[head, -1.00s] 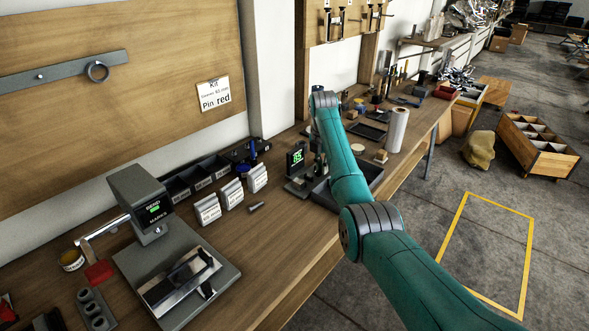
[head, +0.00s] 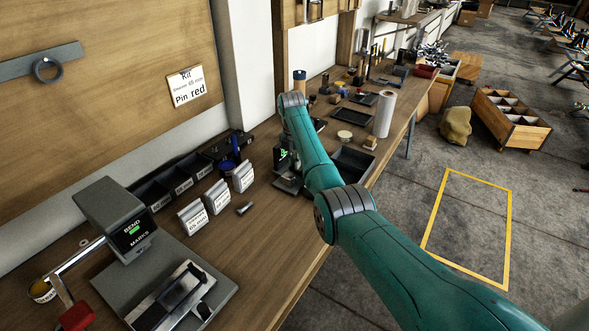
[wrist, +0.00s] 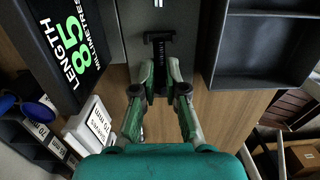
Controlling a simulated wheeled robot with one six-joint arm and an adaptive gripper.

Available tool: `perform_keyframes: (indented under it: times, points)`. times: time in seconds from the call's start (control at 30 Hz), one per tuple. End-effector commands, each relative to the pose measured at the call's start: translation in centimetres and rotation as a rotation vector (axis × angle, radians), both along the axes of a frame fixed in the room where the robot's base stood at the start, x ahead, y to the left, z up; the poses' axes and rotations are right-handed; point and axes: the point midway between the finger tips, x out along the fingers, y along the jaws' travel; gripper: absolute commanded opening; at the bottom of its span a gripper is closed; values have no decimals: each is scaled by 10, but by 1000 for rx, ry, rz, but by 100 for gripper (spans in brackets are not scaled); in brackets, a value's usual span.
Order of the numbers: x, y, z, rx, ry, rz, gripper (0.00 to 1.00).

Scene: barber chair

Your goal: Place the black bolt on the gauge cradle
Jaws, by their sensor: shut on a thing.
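In the wrist view my gripper (wrist: 160,75) is shut on a dark, T-shaped thing that looks like the black bolt (wrist: 158,58). Its wider end points away from me. The bolt is over or at the grey bed of the gauge (wrist: 190,30); I cannot tell whether it touches the cradle, which is not clearly visible. The gauge display (wrist: 70,40) on the left reads "LENGTH 85 MILLIMETRES". In the head view the gauge display (head: 283,155) stands beside my arm, which hides the bolt and my gripper.
A dark tray (wrist: 262,50) lies right of the gauge. White label blocks (wrist: 92,125) stand to the left. In the head view, a bend machine (head: 115,215) stands at the left front, with a small grey cylinder (head: 244,208) on the bare bench behind it.

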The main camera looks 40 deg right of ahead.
Motion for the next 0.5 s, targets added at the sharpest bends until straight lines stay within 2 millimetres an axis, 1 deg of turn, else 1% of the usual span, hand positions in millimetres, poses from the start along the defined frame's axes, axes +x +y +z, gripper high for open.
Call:
perform_keyframes:
  times: [0.1, 0.23, 0.5]
  points:
    - [-1, 0, -16, 1, 3, 0, 0]
    - [0, 0, -31, 0, 2, 0, 0]
    - [0, 0, -33, 0, 0, 0, 0]
